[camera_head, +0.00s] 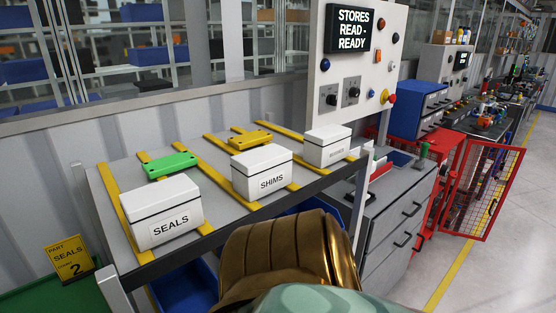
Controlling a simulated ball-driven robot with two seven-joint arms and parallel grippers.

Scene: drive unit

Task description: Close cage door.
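The cage door (484,190) is a red-framed wire mesh panel at the right of the head view. It stands open, swung out into the aisle from the red cage frame (426,205). Part of the opening is hidden behind the grey drawer cabinet. Neither of my grippers shows in the view. A brass ribbed part and a pale green surface at the bottom centre look like parts of my own arm or body, well apart from the door.
A shelf with yellow strips (120,190) holds white boxes labelled SEALS (164,218) and SHIMS (262,176), and another white box (328,148). A grey drawer cabinet (395,225) stands between me and the cage. The floor at the right (500,275) is clear.

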